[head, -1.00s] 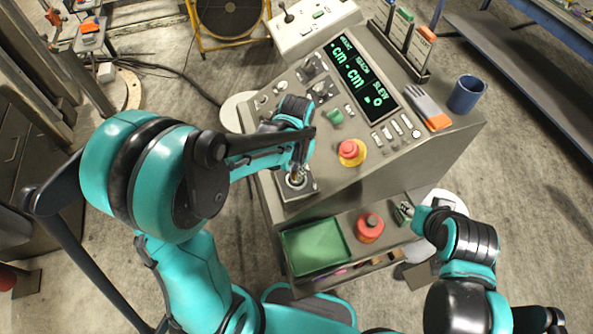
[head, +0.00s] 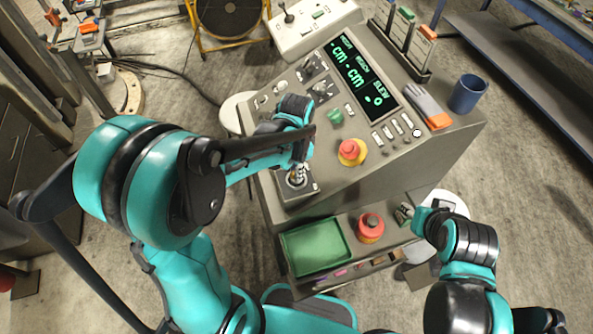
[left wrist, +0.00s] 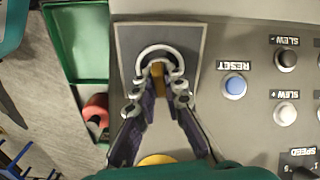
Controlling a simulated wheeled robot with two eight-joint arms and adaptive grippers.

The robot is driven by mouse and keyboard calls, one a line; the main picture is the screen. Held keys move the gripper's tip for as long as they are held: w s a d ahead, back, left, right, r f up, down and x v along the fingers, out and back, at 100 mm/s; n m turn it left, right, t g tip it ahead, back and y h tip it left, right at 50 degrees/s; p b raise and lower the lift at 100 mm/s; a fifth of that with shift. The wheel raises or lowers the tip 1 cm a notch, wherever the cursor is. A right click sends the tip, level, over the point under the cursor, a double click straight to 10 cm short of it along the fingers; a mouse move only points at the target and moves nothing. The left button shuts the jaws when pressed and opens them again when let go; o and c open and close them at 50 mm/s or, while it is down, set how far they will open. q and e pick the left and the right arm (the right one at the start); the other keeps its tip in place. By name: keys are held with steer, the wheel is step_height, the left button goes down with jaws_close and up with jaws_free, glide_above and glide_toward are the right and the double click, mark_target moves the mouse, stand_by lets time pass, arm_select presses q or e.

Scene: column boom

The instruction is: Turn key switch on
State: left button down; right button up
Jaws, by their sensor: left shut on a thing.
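The key switch has a dark square plate (head: 312,187) at the near left corner of the sloped console. In the left wrist view the plate (left wrist: 190,38) carries a silver ring-shaped collar (left wrist: 158,49). A narrow yellow-brown key (left wrist: 157,78) stands at the collar. My left gripper (left wrist: 157,90) is shut on the key, one finger on each side; it also shows over the switch in the head view (head: 298,171). The fingers partly hide the key and collar. My right gripper (head: 404,213) is by the console's lower shelf, too small to judge its opening.
A red emergency button (head: 350,150) on a yellow base is right of the switch. A blue reset button (left wrist: 234,86) is beside the plate. A glove (head: 428,106) and blue mug (head: 467,94) are at the console's right.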

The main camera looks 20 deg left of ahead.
arm_select(q)
steer(key=shift+m, duration=2.5)
steer(key=shift+m+b, duration=0.3)
steer(key=shift+m, duration=2.1)
steer(key=c, duration=1.6)
jaws_free()
step_height(320, 180, up, 12)
steer(key=shift+r, duration=0.1)
